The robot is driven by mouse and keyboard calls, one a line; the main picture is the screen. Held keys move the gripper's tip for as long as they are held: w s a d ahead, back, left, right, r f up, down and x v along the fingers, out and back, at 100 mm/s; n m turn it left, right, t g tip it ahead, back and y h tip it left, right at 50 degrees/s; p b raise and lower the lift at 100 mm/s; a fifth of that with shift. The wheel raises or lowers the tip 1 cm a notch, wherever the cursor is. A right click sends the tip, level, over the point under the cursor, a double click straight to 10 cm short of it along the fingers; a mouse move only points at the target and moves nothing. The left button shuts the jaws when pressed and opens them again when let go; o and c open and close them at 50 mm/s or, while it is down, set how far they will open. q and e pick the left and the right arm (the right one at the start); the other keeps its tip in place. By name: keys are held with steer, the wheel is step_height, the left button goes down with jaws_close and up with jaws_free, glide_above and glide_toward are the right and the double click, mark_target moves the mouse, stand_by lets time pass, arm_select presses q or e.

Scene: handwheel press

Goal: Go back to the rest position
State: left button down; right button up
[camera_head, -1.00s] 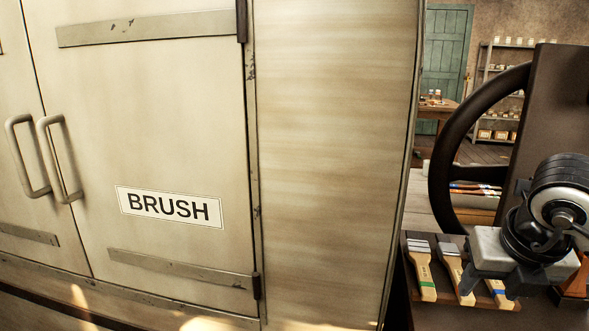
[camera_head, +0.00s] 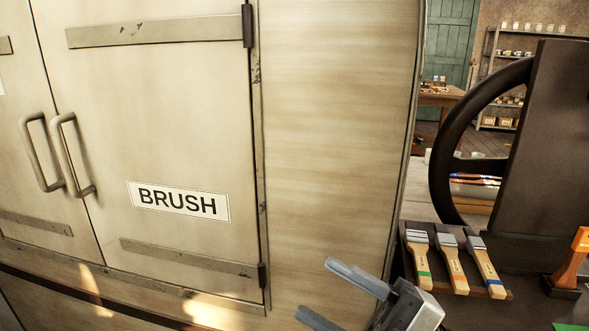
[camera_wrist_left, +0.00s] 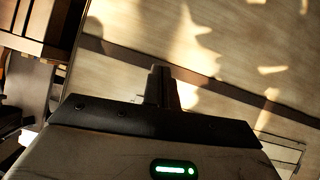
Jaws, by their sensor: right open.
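My right gripper (camera_head: 314,288) is at the bottom centre of the head view, in front of the cabinet's side panel. Its two grey fingers are apart, with nothing between them. My left gripper (camera_wrist_left: 160,70) shows only in the left wrist view, where its fingers are together in front of a pale, sunlit panel. I see nothing held in it.
The cabinet (camera_head: 335,150) with a BRUSH label (camera_head: 179,201) fills the left and middle. Three brushes (camera_head: 452,268) lie on a small dark rack at the right. A dark handwheel (camera_head: 446,130) and an orange-handled tool (camera_head: 573,262) are near them.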

steer(key=w+d+f+m+t+h+p, duration=0.1)
steer(key=w+d+f+m+t+h, duration=0.15)
steer(key=f+m+t+h, duration=0.5)
steer(key=w+d+f+m+t+h, duration=0.1)
steer(key=d+f+m+t+h, duration=0.25)
steer(key=m, duration=0.65)
steer(key=s+d+f+m+g+h, duration=0.1)
steer(key=s+f+m+g+h, duration=0.2)
steer(key=f, duration=0.5)
steer(key=s+d+f+m+g+h, duration=0.2)
steer(key=s+f+m+g+h, duration=0.1)
steer(key=f, duration=0.5)
steer(key=s+m+g+p, duration=0.1)
steer(key=s+g, duration=0.1)
steer(key=s, duration=0.1)
steer(key=shift+s+d+h, duration=0.2)
steer(key=shift+s+h, duration=0.1)
steer(key=shift+h, duration=0.1)
